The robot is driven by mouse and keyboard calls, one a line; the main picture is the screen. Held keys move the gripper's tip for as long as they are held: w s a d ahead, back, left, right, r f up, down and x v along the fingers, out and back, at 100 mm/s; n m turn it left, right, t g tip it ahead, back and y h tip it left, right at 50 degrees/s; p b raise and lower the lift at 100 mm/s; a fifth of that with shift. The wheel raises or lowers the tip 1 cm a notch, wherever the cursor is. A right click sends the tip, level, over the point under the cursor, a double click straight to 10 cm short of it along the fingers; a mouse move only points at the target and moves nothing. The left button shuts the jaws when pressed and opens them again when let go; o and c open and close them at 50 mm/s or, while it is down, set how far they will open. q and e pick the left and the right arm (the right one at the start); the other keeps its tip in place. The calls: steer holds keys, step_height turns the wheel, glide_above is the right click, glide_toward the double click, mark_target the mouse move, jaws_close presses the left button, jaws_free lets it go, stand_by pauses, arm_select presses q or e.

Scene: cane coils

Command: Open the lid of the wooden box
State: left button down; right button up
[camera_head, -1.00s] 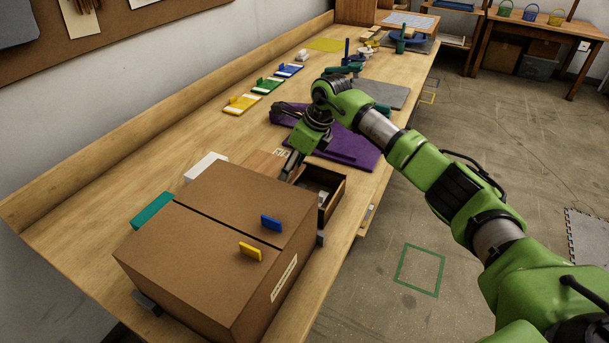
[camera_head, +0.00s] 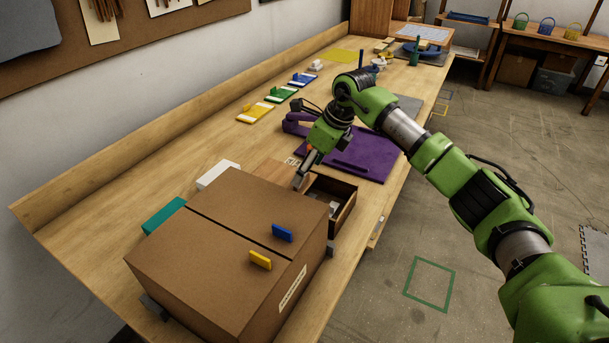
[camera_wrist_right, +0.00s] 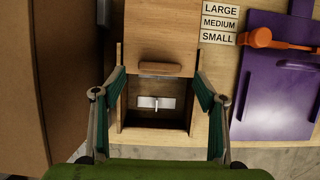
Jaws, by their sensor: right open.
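The wooden box (camera_head: 344,215) stands on the bench, right behind the big cardboard box. Its near part is uncovered, and the dark inside holds a small pale metal piece (camera_wrist_right: 155,102). The wooden lid (camera_wrist_right: 160,30) lies slid back toward the wall, with a bar handle (camera_wrist_right: 160,69) along its near edge; it also shows in the head view (camera_head: 270,173). My right gripper (camera_wrist_right: 160,82) is open over the box, one finger on each side of the handle and of the opening, holding nothing. My left gripper is in neither view.
The large cardboard box (camera_head: 200,270) with blue and yellow tabs stands close beside the wooden box. A purple board (camera_head: 368,160) and an orange tool (camera_wrist_right: 258,37) lie on the other side. Size labels (camera_wrist_right: 218,23) lie by the lid.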

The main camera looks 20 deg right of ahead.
steer(key=v, duration=0.8)
steer(key=shift+s, duration=0.1)
